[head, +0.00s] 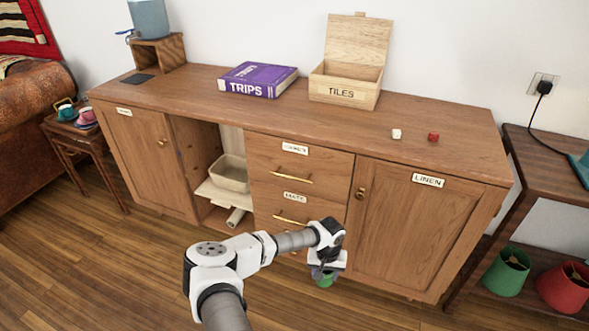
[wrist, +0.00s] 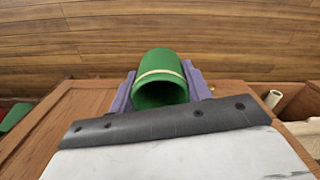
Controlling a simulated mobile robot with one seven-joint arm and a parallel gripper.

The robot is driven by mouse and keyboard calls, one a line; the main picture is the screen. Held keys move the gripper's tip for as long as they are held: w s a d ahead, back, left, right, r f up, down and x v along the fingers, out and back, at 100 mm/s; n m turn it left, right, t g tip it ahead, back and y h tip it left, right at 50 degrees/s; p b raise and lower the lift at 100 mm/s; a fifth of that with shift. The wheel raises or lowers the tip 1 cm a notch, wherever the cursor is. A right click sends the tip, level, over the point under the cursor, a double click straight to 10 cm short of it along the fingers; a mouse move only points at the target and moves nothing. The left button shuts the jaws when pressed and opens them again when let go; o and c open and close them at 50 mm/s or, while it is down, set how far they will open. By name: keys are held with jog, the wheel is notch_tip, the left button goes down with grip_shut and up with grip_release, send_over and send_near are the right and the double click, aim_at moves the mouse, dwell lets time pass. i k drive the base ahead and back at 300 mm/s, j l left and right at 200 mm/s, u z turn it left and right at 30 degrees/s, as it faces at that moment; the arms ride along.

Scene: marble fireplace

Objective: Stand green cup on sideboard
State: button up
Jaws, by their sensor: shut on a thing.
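The green cup (wrist: 160,77) has a pale band around it and shows between my gripper's purple fingers in the wrist view. My gripper (head: 325,276) is shut on it, in front of the sideboard's drawers and below its top. In the head view only a small green part of the cup (head: 325,282) shows under my gripper. The wooden sideboard (head: 330,123) stands against the wall, and its top is well above the cup.
On the sideboard top are a purple book (head: 258,78), an open tiles box (head: 345,90), a white die (head: 396,134), a red die (head: 433,137) and a small wooden stand (head: 160,52) with a blue container (head: 149,18). The front middle and right of the top have free room.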

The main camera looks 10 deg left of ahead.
aim_at(263, 112)
jog(key=u, duration=0.9)
jog(key=i+l+u, duration=0.15)
jog(key=u, duration=0.2)
jog(key=i+l+u, duration=0.15)
jog(key=u, duration=0.15)
jog(key=i+l, duration=0.25)
jog(key=l, duration=0.15)
jog(key=i+l, duration=0.55)
jog(key=l, duration=0.25)
